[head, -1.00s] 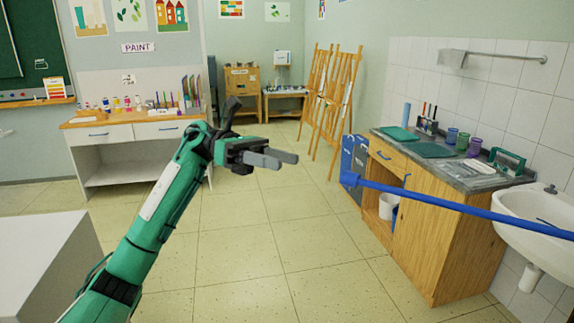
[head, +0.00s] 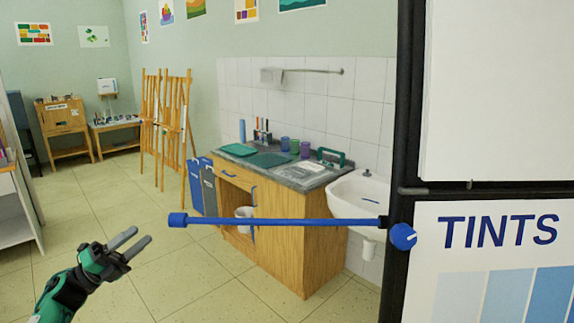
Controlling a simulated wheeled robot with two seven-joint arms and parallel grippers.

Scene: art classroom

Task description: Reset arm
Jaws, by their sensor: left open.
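My left gripper (head: 130,243) is at the lower left of the head view, on a green and black arm. Its two grey fingers are apart, with nothing between them. It is over the open tiled floor, left of the wooden sink cabinet and apart from it. My right gripper is not in view.
A blue bar (head: 290,222) crosses the middle from a black post (head: 402,150) beside the TINTS board (head: 490,260). Behind it stand the wooden cabinet (head: 305,235) and white sink (head: 360,192). Easels (head: 172,120) stand farther back. Floor (head: 125,205) at left is clear.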

